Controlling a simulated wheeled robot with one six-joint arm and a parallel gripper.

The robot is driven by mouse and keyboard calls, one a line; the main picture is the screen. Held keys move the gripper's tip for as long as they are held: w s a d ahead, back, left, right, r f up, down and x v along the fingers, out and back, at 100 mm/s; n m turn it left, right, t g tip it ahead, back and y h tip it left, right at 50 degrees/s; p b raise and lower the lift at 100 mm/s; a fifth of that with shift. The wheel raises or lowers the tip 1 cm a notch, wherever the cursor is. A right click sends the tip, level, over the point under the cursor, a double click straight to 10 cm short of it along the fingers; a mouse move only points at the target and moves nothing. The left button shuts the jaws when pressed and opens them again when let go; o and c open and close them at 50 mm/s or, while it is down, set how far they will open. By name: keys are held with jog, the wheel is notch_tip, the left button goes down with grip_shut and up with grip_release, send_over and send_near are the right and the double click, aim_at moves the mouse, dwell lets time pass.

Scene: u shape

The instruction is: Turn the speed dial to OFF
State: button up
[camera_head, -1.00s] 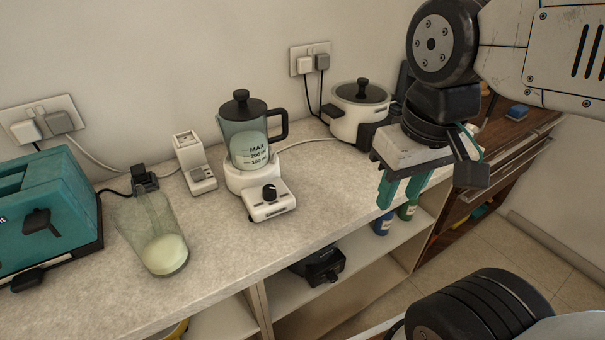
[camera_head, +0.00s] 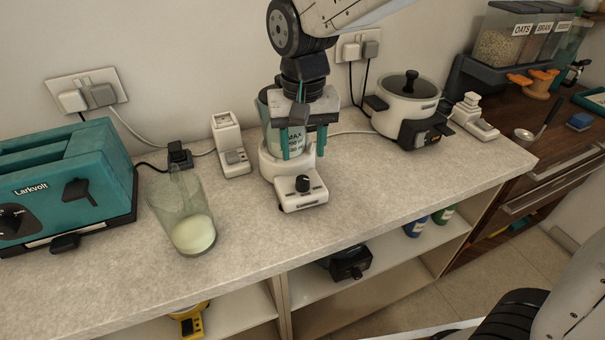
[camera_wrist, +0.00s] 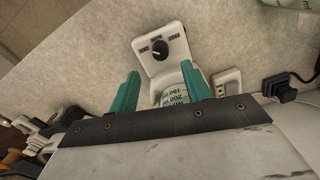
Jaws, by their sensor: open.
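The white blender base (camera_head: 301,192) stands on the counter, its front panel facing the counter's front edge. The black speed dial (camera_head: 302,183) sits on that panel; in the wrist view the dial (camera_wrist: 160,46) shows a light pointer mark, but the labels are too small to read. The blender jug (camera_head: 271,134) with pale liquid stands on the base, partly hidden by my gripper. My gripper (camera_head: 304,155) is open and empty, its teal fingers pointing down in front of the jug, above and behind the dial. In the wrist view the fingers (camera_wrist: 161,92) stand apart, with the dial beyond them.
A glass pitcher (camera_head: 189,222) and a teal toaster (camera_head: 62,187) stand to the left. A small white device (camera_head: 229,145) is beside the blender. A rice cooker (camera_head: 408,105) stands to the right. The counter in front of the dial is clear.

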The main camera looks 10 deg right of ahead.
aim_at(303, 179)
notch_tip(303, 179, down, 8)
jog(key=shift+r, duration=0.15)
dwell(0.3)
